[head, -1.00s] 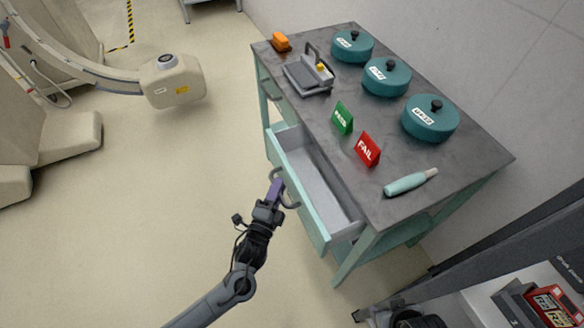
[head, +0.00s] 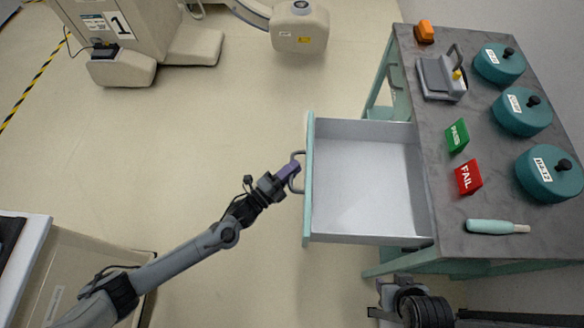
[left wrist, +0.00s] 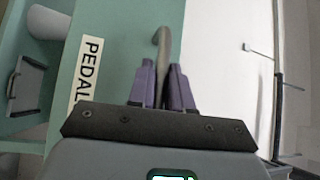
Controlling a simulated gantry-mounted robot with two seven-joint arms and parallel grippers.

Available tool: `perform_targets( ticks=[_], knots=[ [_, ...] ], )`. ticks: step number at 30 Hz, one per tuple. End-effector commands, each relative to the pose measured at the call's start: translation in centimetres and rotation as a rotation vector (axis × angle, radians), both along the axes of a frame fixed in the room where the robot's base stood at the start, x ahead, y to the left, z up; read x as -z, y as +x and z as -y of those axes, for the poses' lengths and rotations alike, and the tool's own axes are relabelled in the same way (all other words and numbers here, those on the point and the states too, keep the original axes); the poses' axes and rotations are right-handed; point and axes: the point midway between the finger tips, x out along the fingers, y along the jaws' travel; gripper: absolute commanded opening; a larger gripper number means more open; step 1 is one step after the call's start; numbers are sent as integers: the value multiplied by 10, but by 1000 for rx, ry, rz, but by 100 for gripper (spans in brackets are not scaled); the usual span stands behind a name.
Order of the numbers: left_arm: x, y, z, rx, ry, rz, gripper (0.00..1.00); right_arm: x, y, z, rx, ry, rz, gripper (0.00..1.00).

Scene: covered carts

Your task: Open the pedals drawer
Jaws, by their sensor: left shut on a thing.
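The pedals drawer (head: 365,180) stands far out from the cart, and its grey inside looks empty. Its teal front carries a label (left wrist: 86,75) reading "PEDAL", partly cut off, in the left wrist view. My left gripper (head: 288,172) is shut on the curved grey drawer handle (head: 297,158). In the left wrist view its purple fingers (left wrist: 162,84) stand on both sides of the handle (left wrist: 163,45). Part of my right arm (head: 415,305) shows at the bottom, but its fingers cannot be made out.
The cart top (head: 430,130) holds several teal lidded pots (head: 521,111), a green PASS sign (head: 457,136), a red FAIL sign (head: 468,177), a teal-handled tool (head: 490,226), a grey device (head: 441,76) and an orange object (head: 425,31). The floor left of the drawer is clear.

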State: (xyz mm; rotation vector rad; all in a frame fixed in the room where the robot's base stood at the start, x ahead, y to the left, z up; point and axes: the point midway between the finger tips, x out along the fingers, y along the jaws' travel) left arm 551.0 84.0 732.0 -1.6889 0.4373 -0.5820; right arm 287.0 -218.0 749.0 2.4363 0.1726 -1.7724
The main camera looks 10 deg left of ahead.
Motion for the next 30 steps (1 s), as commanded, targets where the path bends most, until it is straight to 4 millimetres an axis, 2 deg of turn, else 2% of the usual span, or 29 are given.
perform_targets(
  ticks=[8, 9, 13, 23, 30],
  knots=[
    [-1, 1, 0, 1, 0, 2, 0, 0, 0, 0, 0, 0, -1, 43],
    [-1, 1, 0, 1, 0, 2, 21, 0, 0, 0, 0, 0, -1, 43],
    [-1, 0, 0, 1, -1, 1, 39, 0, -1, 0, -1, 0, -1, 43],
    [0, -1, -1, 0, 1, -1, 39, 0, -1, 1, -2, -2, -2, 43],
    [3, -21, -16, 1, 2, -3, 39, -7, -1, 1, -2, -3, -2, 43]
  ],
)
